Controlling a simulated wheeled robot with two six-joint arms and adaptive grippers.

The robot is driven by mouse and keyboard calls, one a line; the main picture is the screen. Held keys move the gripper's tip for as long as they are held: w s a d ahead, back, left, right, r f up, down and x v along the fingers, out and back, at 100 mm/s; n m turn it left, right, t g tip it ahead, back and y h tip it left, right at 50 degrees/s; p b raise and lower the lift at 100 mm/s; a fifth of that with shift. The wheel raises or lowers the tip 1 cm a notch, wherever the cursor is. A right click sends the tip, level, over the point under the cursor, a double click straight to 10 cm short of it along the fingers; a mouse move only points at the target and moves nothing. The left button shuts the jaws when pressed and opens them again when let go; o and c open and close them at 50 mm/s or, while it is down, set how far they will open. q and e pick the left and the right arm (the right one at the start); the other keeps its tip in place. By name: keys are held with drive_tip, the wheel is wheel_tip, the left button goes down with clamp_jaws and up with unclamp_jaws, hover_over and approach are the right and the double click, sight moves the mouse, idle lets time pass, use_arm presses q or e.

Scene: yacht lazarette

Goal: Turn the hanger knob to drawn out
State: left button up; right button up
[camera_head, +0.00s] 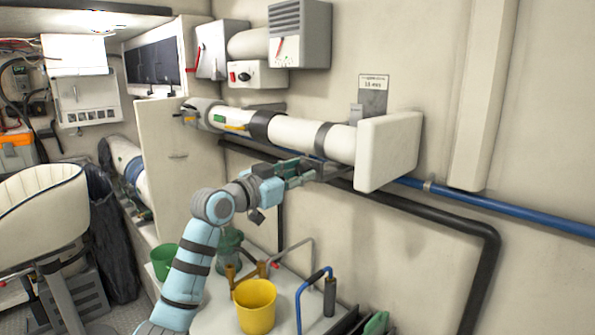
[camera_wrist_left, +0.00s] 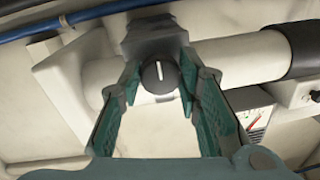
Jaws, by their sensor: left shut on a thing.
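The hanger knob (camera_wrist_left: 158,77) is a round black knob with a white pointer line, under the white pipe (camera_head: 290,132). In the left wrist view the line points almost straight up the picture. My left gripper (camera_head: 340,170) has reached up to the underside of the pipe near its right end. In the left wrist view my left gripper (camera_wrist_left: 159,75) has its two green-padded fingers on either side of the knob, shut on it. In the head view the knob itself cannot be made out. My right gripper is not in view.
A white block (camera_head: 388,150) covers the pipe's right end. A blue pipe (camera_head: 490,206) and a black pipe (camera_head: 430,218) run along the wall close below. A yellow bucket (camera_head: 255,306) and a green bucket (camera_head: 163,262) stand below, near my arm.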

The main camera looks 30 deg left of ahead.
use_arm(q)
drive_tip(key=o, duration=1.1)
drive_tip(key=shift+o, duration=0.2)
drive_tip(key=v, duration=1.2)
drive_tip(key=shift+d, duration=0.1)
